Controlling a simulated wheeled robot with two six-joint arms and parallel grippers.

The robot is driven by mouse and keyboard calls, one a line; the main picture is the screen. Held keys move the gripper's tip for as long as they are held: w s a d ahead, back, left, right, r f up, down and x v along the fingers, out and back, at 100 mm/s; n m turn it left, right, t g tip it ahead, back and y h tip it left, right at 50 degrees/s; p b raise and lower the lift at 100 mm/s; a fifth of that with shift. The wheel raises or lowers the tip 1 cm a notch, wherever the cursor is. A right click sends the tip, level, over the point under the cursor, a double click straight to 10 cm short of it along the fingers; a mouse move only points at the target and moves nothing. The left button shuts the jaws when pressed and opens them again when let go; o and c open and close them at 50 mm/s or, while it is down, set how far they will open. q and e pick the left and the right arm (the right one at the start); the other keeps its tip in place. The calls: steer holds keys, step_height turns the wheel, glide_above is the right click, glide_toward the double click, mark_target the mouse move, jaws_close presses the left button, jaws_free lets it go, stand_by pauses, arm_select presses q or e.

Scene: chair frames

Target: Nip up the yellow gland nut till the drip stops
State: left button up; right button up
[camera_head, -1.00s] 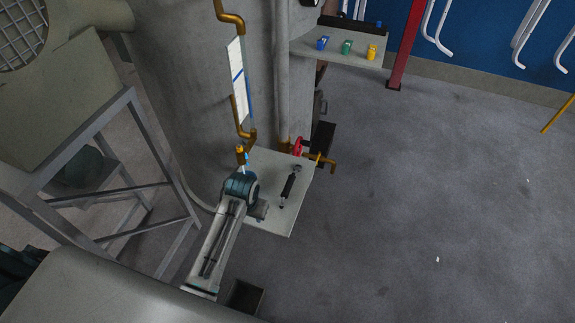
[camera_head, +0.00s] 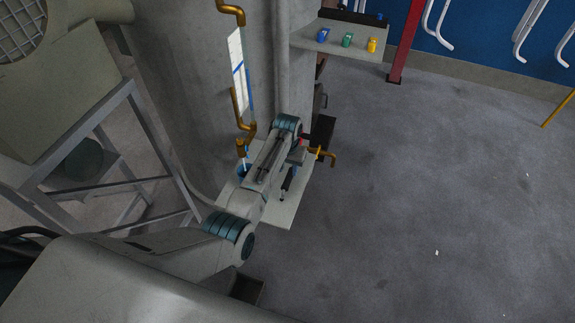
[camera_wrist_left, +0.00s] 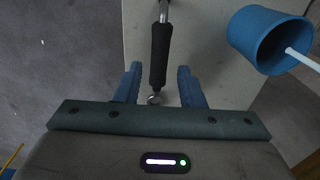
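A tool with a black grip (camera_head: 287,186) lies on the pale shelf plate (camera_head: 277,216) by the grey column. In the left wrist view its black grip (camera_wrist_left: 161,55) runs between the blue fingers of my left gripper (camera_wrist_left: 159,76). The fingers are apart, one on each side, with gaps to the grip. In the head view my left gripper (camera_head: 295,160) is over the tool, partly hidden by its wrist. Brass pipework (camera_head: 243,140) ends above a blue cup (camera_wrist_left: 262,40), where a thin white line enters. I cannot single out the yellow gland nut. My right gripper is out of view.
A brass outlet (camera_head: 326,156) sticks out right of my left wrist. A higher ledge (camera_head: 345,50) holds blue, green and yellow items. A grey metal frame (camera_head: 110,150) stands left. The floor to the right is mostly clear.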

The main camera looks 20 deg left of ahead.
mark_target(288, 179)
arm_select(q)
step_height(288, 179, down, 7)
steer(key=b, duration=0.6)
steer(key=shift+r, duration=0.1)
steer(key=shift+c, duration=0.2)
steer(key=shift+r, duration=0.2)
steer(key=c, duration=0.3)
steer(key=shift+w, duration=0.1)
jaws_close()
step_height(288, 179, up, 5)
steer(key=p, duration=0.5)
steer(key=shift+r+p, duration=0.1)
steer(key=shift+p, duration=0.25)
